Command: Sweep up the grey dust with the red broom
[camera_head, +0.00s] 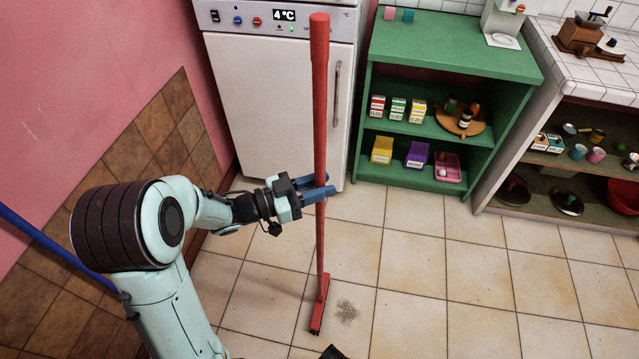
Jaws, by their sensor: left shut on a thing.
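The red broom (320,120) stands nearly upright, handle up, with its red head (319,306) low at the tiled floor. My left gripper (318,190) is shut on the broom's handle around its middle. The grey dust (346,312) is a small patch on the floor just right of the broom head, with a narrow gap between them.
A white fridge (265,90) reading 4 °C stands behind the broom. A green shelf (450,60) and a tiled counter (600,75) stand to the right. A dark object (332,352) shows at the bottom edge. The floor at right is clear.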

